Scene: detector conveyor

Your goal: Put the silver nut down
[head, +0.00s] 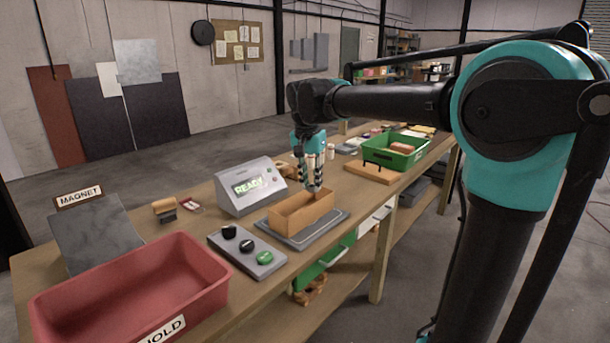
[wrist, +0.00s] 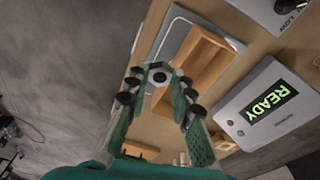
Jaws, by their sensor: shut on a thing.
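My gripper (head: 314,185) points down, with its fingertips close above the open wooden box (head: 290,222). In the wrist view my gripper (wrist: 158,82) is shut on the silver nut (wrist: 159,77), a small hexagonal piece with a dark hole, held between the fingertips. The wooden box (wrist: 188,80) lies just beyond and to the right of the nut in that view. The box stands on a grey plate (head: 328,228). In the head view the nut is too small to make out clearly.
A console reading READY (head: 250,188) stands behind the box. A button panel (head: 246,250) and a red bin (head: 130,292) are to the left. A green crate (head: 395,152) and a wooden board (head: 370,174) are to the right.

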